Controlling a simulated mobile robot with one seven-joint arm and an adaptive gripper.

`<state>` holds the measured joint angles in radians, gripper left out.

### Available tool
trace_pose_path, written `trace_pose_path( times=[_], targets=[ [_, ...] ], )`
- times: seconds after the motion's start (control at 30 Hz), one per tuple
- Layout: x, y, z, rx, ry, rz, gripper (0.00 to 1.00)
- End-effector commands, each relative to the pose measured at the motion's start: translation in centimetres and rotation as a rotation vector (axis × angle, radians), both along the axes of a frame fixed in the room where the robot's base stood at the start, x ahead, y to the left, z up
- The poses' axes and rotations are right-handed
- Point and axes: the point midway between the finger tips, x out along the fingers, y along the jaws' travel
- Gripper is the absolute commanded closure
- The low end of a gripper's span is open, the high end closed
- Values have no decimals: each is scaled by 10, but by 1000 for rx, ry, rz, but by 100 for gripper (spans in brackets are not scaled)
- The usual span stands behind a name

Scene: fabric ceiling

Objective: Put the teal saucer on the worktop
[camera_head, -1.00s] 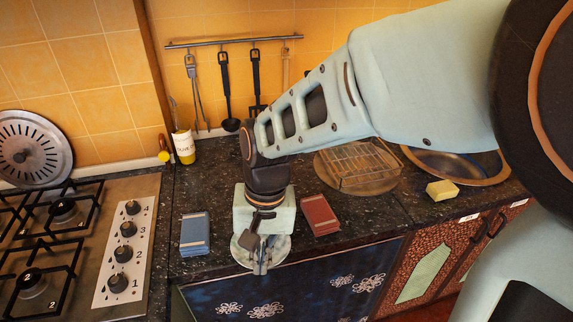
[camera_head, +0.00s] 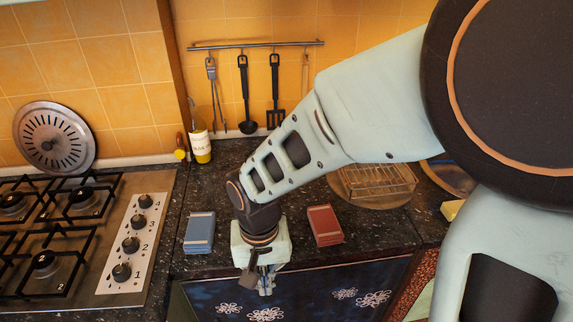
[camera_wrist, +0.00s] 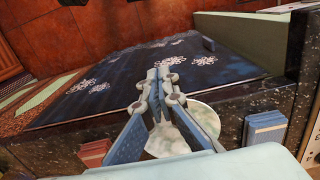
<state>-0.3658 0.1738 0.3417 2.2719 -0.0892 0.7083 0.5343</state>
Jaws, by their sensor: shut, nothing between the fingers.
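The teal saucer (camera_wrist: 206,117) is a pale green-white disc in the wrist view, behind my fingers at the worktop's front edge. Its exact contact with the worktop (camera_head: 215,261) is hidden. I cannot see the saucer in the head view, where my wrist and gripper cover that area. My gripper (camera_head: 266,291) points down at the front edge, between the blue and red blocks. In the wrist view my gripper (camera_wrist: 164,68) has its fingertips together, with nothing between them, beyond the saucer and over the dark floral front.
A blue block (camera_head: 199,232) lies left of my gripper and a red block (camera_head: 325,225) right. A stove (camera_head: 75,245) is at the left, a wire rack (camera_head: 378,180) at the back right. A bottle (camera_head: 201,145) stands by the wall.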

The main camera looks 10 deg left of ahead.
Motion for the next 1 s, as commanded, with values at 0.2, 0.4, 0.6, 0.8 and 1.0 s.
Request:
trace_pose_path(
  times=[0.2,0.4,0.6,0.8,1.0],
  targets=[
    [2,1,-40,1,2,0,100],
    [28,7,-36,1,0,-2,100],
    [38,9,-37,0,0,-1,100],
    [39,9,-37,0,-1,0,100],
    [42,10,-37,1,-1,-1,100]
  ],
)
